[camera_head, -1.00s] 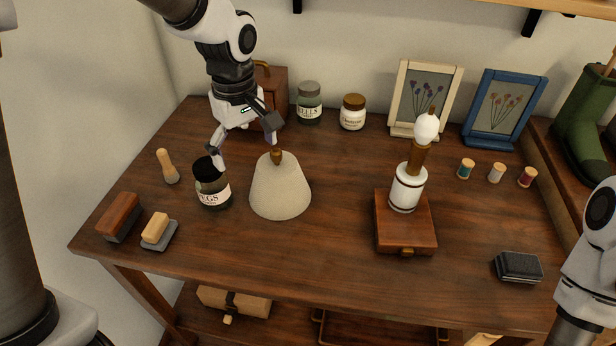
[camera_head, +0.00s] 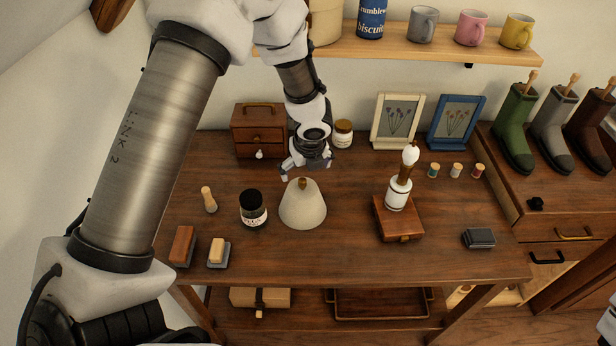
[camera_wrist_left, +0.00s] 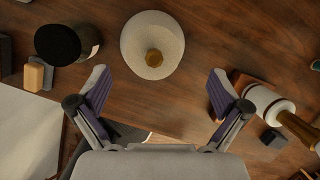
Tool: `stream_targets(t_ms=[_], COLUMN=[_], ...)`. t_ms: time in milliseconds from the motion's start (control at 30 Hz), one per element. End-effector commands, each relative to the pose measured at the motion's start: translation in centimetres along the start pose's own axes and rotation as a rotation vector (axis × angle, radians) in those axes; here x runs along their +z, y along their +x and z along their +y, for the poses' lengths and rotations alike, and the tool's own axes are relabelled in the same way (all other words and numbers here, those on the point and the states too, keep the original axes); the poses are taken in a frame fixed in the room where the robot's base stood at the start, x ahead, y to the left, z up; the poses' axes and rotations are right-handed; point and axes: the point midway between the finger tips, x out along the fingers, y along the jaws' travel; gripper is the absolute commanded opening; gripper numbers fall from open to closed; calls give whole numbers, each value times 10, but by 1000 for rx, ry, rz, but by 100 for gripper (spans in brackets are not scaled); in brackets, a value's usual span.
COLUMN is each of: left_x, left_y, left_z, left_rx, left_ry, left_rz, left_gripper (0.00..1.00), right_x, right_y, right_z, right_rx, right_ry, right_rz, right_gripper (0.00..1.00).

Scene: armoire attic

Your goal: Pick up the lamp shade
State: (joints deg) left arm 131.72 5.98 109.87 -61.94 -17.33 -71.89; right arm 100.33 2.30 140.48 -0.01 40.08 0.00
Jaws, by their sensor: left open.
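The lamp shade (camera_head: 303,208) is a cream cone with a brown wooden knob, upright on the wooden workbench. My left gripper (camera_head: 307,171) is open and empty, above the bench and just behind the shade's knob in the head view. In the left wrist view, the shade (camera_wrist_left: 140,38) and its knob lie beyond the gap between the open fingers (camera_wrist_left: 158,90), apart from both. The lamp base (camera_head: 398,194), with a white bulb on a square wooden block, stands to the right.
A dark-lidded jar (camera_head: 253,210) stands close left of the shade. Behind are a small drawer box (camera_head: 259,131), a brown-lidded jar (camera_head: 343,134) and two picture frames. Brushes lie at the front left. The bench front between shade and lamp base is clear.

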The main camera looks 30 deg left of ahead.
Motion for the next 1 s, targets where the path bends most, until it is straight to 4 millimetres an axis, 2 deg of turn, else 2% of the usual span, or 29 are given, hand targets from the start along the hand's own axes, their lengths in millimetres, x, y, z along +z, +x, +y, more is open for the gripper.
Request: stream_targets(t_ms=[33,67,300,600,867,900,967,1000], left_x=[-2,-4,-11,-13,-13,-13,-13,-13], left_y=[-8,-6,29,76,81,80,80,80], left_z=[5,7,13,17,17,17,17,17], left_rx=[23,30,43,43,41,41,41,41], left_ry=[6,8,9,8,6,6,6,6], left_rz=[16,21,30,29,28,28,28,28], left_gripper=[100,100,100,100,100,86,65,58], right_x=[-1,-1,0,0,-1,-1,-1,0], right_y=[-20,-22,-11,-10,-10,-10,-10,-10], right_z=[0,0,0,0,0,0,0,0], right_rx=[0,0,0,0,0,0,0,0], right_ry=[0,-1,0,0,0,0,0,0], right_rz=[2,2,1,1,1,1,1,1], right_gripper=[87,87,87,87,87,87,87,87])
